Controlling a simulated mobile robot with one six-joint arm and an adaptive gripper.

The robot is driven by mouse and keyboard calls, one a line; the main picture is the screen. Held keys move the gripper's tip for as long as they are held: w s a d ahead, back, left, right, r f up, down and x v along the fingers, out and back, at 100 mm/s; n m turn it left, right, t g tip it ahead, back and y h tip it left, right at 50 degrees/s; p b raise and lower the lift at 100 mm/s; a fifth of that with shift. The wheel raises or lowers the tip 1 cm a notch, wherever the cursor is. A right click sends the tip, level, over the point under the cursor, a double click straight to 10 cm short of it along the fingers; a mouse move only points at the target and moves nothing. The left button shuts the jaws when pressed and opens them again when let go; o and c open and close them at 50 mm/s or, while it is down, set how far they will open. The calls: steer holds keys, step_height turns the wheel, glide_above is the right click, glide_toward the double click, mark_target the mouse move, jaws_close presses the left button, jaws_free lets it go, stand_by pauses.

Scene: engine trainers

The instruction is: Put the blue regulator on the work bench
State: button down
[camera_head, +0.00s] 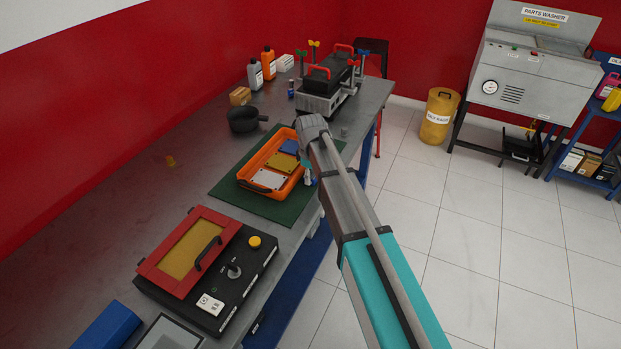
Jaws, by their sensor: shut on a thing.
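An orange tray (246,171) sits on a green mat on the bench. In it lie a blue flat piece (290,147), a yellow plate (283,163) and a white plate (267,179). The blue piece is at the tray's far end; I cannot tell for sure that it is the regulator. My gripper (309,177) points down at the tray's right side, small and partly hidden by my arm. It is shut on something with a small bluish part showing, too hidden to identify. The work bench (125,238) is a long grey metal top.
A red-lidded black box (215,285) stands at the near end. A black pan (247,118), bottles (268,63) and a grey fixture with red handles (325,95) stand beyond the tray. Bare bench lies left of the mat (232,180). The floor is to the right.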

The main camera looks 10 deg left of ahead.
mark_target(311, 175)
steer(key=shift+r, duration=0.2)
step_height(311, 175, up, 3)
steer(key=p, duration=0.3)
steer(key=shift+f, duration=0.1)
steer(key=s+d+r+p, duration=0.2)
steer(key=s+r+p, duration=0.3)
steer(key=s, duration=0.1)
steer(key=s+d+r+p, duration=0.2)
steer(key=s+r+p, duration=0.2)
steer(key=s, duration=0.3)
steer(key=shift+s+d+r+p, duration=0.15)
steer(key=shift+d+r+p, duration=0.1)
steer(key=shift+r+p, duration=0.2)
steer(key=shift+d, duration=0.1)
stand_by(1.0)
